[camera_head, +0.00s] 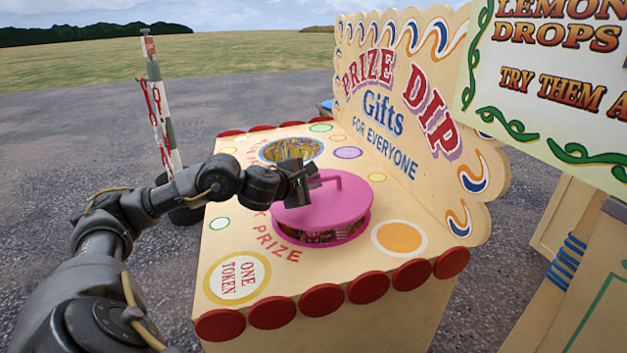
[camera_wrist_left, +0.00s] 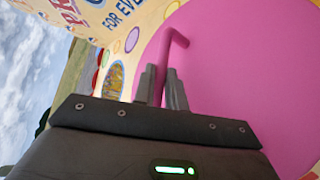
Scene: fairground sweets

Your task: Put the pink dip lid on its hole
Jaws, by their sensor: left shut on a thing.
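The pink dip lid (camera_head: 318,208) is a round disc with a bent pink bar handle on top. It is above the near hole in the prize dip counter, whose pink rim (camera_head: 330,240) shows below it. A gap between lid and rim shows colourful contents at the front. My left gripper (camera_head: 312,180) is shut on the lid's handle. In the left wrist view, the fingers (camera_wrist_left: 162,88) are on either side of the pink handle, and the lid (camera_wrist_left: 235,80) fills the right side. My right gripper is not in view.
A second round opening (camera_head: 291,150) with colourful contents is behind the lid. The PRIZE DIP sign board (camera_head: 400,115) stands along the counter's right side. Red discs (camera_head: 320,300) line the front edge. A pole (camera_head: 160,105) stands left of the counter.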

